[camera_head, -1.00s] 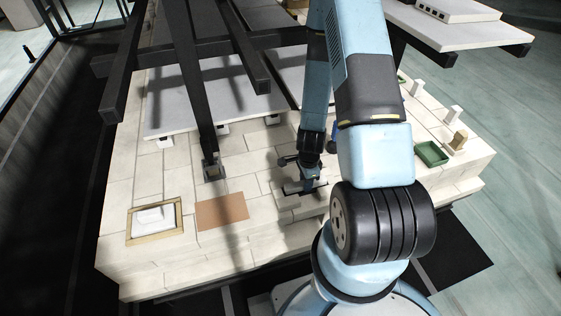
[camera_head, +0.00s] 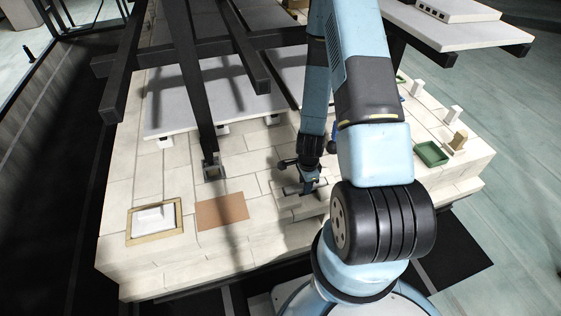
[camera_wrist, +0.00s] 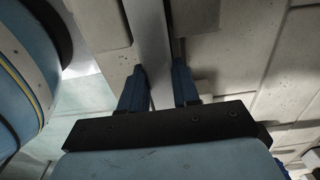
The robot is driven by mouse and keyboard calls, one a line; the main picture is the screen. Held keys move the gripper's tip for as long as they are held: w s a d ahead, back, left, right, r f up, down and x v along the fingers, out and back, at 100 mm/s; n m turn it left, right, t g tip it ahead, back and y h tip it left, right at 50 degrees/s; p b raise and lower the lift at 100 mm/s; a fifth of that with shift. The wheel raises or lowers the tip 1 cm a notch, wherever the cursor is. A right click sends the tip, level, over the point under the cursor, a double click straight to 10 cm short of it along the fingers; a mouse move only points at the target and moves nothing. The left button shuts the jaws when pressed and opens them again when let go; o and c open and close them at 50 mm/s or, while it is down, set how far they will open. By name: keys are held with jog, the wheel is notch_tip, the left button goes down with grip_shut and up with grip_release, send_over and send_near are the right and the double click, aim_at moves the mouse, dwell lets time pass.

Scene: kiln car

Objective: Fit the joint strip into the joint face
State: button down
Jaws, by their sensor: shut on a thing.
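The joint strip (camera_wrist: 149,35) is a long, flat grey piece. In the wrist view it runs up between the two blue fingers of my gripper (camera_wrist: 157,76), which is shut on it. In the head view my gripper (camera_head: 308,184) is low over the front of the pale block deck, beside a stepped part of the blocks. The strip is too small and dark there to make out clearly. In the wrist view a dark gap runs beside the strip along pale block surfaces. I cannot tell which surface is the joint face, or whether the strip touches it.
A wooden frame with a white block (camera_head: 154,220) and a brown mat (camera_head: 222,211) lie left of my gripper. A dark post (camera_head: 204,120) stands behind the mat. A green tray (camera_head: 431,153) and small blocks (camera_head: 453,113) are on the right.

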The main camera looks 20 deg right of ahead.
jog(key=c, duration=0.7)
grip_release()
jog(key=shift+c, duration=0.2)
jog(key=shift+r, duration=3.95)
